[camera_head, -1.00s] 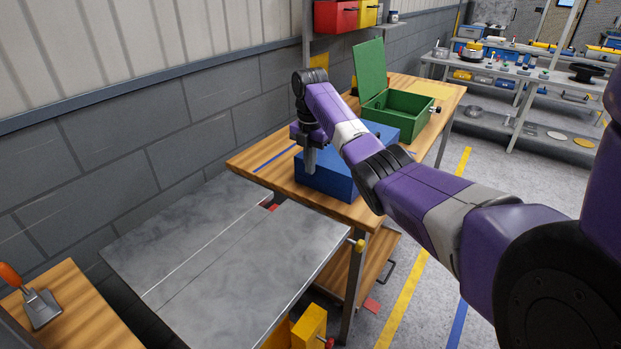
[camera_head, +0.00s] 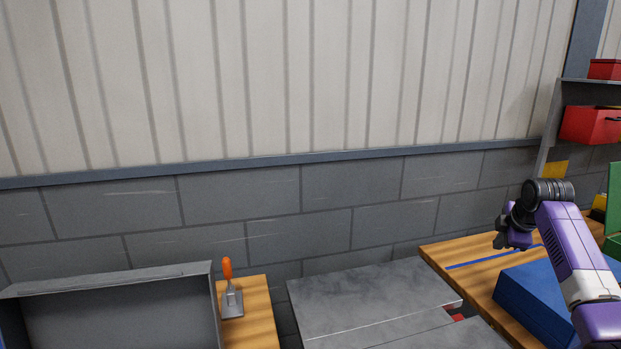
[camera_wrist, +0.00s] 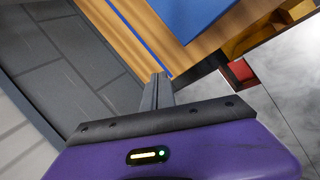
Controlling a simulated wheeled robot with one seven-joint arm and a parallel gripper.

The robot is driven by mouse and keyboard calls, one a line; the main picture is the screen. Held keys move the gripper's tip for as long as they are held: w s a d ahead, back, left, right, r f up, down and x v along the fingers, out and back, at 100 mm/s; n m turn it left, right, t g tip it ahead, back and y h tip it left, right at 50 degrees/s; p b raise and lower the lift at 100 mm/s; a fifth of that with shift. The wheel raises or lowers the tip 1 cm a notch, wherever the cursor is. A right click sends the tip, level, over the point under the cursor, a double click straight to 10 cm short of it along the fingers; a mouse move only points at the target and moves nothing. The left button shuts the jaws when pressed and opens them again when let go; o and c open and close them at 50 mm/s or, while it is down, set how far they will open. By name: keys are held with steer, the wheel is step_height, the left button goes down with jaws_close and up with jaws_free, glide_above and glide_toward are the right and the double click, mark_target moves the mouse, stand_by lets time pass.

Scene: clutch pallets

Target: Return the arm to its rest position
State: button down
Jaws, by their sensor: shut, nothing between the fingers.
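My purple arm (camera_head: 567,250) shows at the right of the head view, bent at a black joint above the wooden bench. My gripper (camera_head: 500,243) hangs at the arm's end, in front of the grey block wall and near the bench's left end. In the wrist view my gripper's fingers (camera_wrist: 158,90) are together with nothing between them. The blue box (camera_head: 540,297) stands on the bench below and right of the gripper, apart from it. Its blue surface also shows at the top of the wrist view (camera_wrist: 190,12).
A grey metal table (camera_head: 370,298) stands left of the wooden bench (camera_head: 470,262). An orange-handled scraper (camera_head: 232,292) lies on a wooden top farther left, beside a grey tray (camera_head: 110,280). Red bins (camera_head: 590,124) sit on a shelf at right. The wall (camera_head: 300,215) runs behind everything.

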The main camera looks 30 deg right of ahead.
steer(key=w+a+f+m+t+h, duration=0.1)
steer(key=w+a+f+m+t, duration=0.25)
steer(key=w+a, duration=0.35)
steer(key=s+a+f+m+t+h, duration=0.1)
steer(key=a+f+m+t, duration=0.15)
steer(key=a, duration=0.95)
steer(key=s+a+f+m+t, duration=0.15)
steer(key=a+m+t, duration=0.25)
steer(key=a, duration=0.9)
steer(key=s+a+y, duration=0.2)
steer(key=s+a, duration=0.7)
steer(key=s, duration=0.4)
steer(key=s+a+n+y, duration=0.1)
steer(key=s+a+y, duration=0.1)
steer(key=s+a, duration=0.7)
steer(key=s+a+y, duration=0.2)
steer(key=s+a, duration=0.8)
steer(key=s, duration=0.7)
steer(key=shift+y, duration=0.4)
steer(key=shift+f, duration=0.1)
